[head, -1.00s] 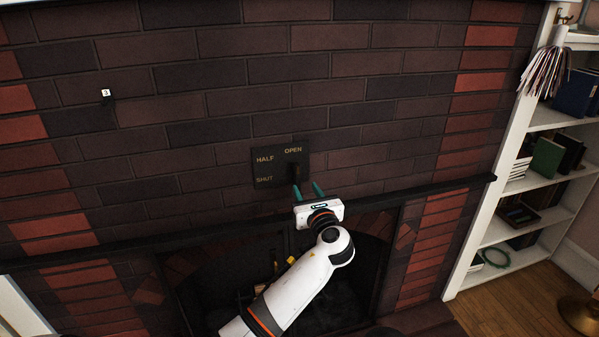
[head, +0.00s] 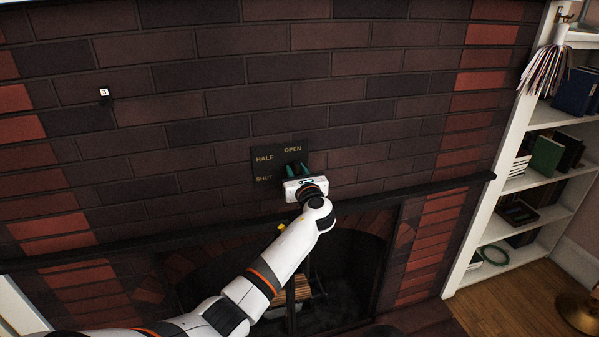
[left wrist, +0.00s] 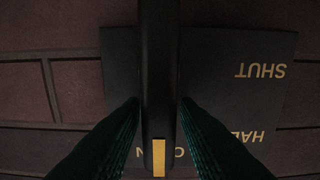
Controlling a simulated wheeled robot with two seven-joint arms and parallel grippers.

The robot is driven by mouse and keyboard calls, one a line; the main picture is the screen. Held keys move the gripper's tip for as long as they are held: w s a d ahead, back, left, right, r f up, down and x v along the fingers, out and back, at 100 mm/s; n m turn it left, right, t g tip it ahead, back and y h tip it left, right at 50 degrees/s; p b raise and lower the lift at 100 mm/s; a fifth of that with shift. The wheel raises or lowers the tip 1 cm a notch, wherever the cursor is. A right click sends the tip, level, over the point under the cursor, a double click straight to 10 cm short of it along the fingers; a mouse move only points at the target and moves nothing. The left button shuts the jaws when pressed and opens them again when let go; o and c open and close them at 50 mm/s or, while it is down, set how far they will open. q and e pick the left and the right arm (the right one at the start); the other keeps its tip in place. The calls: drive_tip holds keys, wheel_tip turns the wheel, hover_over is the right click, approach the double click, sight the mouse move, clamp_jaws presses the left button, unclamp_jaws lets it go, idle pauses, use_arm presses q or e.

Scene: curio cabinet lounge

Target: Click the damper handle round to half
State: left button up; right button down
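The dark damper plate (head: 264,167) is on the brick chimney breast, lettered HALF, OPEN and SHUT. My left gripper (head: 297,169) is at the plate's right part, below OPEN. In the left wrist view the dark damper handle (left wrist: 158,70) runs between the two teal fingers (left wrist: 160,105), which lie close along both its sides. They look shut on it. The handle's yellow-marked end (left wrist: 158,157) points toward the OPEN lettering, partly covering it. SHUT and part of HALF (left wrist: 247,136) show upside down on the plate (left wrist: 215,110). My right gripper is not in view.
A dark mantel ledge (head: 420,196) runs below the plate, above the fireplace opening (head: 350,265). A white bookcase (head: 490,215) stands at the right. A small white-faced fixture (head: 104,92) is on the bricks at left. The wall around the plate is clear.

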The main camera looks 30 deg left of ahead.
use_arm(q)
clamp_jaws()
drive_tip(key=n+b, duration=0.1)
drive_tip(key=n, duration=0.2)
drive_tip(key=s+n+b, duration=0.1)
drive_tip(key=n, duration=0.2)
drive_tip(key=a+n+b, duration=0.1)
drive_tip(key=n, duration=0.1)
drive_tip(key=shift+s+a+f+n+b, duration=0.1)
drive_tip(key=shift+s+f+n+b, duration=0.1)
drive_tip(key=shift+f+n+b, duration=0.2)
drive_tip(key=shift+r, duration=0.1)
idle(0.5)
